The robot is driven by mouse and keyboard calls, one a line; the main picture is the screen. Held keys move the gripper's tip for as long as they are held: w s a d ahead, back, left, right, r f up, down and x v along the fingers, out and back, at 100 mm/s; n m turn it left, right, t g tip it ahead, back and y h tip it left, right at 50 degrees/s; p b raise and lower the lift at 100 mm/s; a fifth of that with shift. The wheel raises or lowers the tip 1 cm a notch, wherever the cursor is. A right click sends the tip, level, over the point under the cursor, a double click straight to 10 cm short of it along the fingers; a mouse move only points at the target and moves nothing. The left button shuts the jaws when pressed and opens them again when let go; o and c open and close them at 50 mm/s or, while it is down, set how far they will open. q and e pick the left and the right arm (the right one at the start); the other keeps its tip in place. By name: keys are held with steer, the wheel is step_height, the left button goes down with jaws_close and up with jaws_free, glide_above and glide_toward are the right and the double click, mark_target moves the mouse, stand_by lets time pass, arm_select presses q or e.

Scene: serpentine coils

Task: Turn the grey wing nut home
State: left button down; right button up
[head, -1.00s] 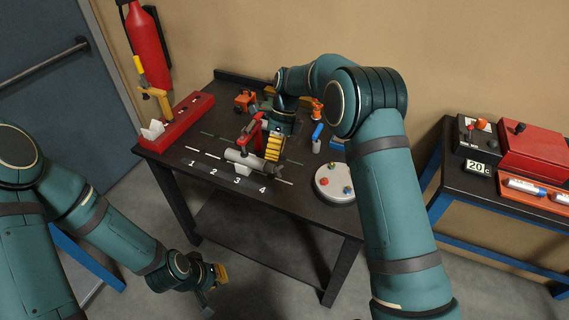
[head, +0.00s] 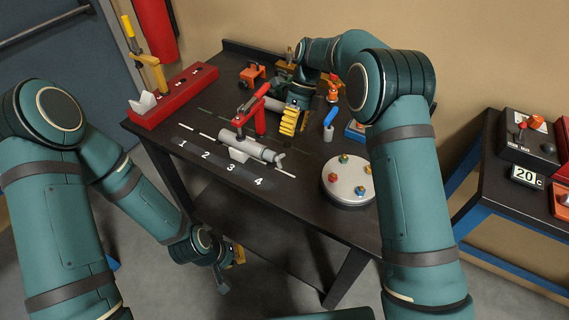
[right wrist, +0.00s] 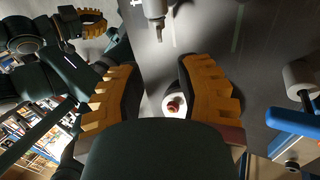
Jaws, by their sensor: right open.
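The grey wing nut (head: 279,158) appears to be the small grey piece at the right end of a light grey cylinder (head: 250,148), which lies in a white cradle on the dark table near the printed 3 and 4. A red-handled clamp (head: 257,112) stands over the cylinder. My right gripper (head: 289,122) is open, above the table behind the wing nut and apart from it. In the right wrist view its ridged orange fingers (right wrist: 155,78) are spread, with no object held. My left gripper (head: 232,258) hangs low in front of the table; its opening is unclear.
A round white plate with several coloured knobs (head: 348,192) lies to the right. A blue-handled tool (head: 331,119) stands behind it. A red block with a yellow-handled clamp (head: 172,97) is at the left. The front strip of the table is clear.

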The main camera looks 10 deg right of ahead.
mark_target(280, 160)
steer(key=b+x, duration=0.1)
steer(key=x, duration=0.9)
steer(key=shift+a+f+b, duration=0.1)
steer(key=shift+f+b, duration=0.2)
steer(key=shift+o, duration=0.3)
jaws_close()
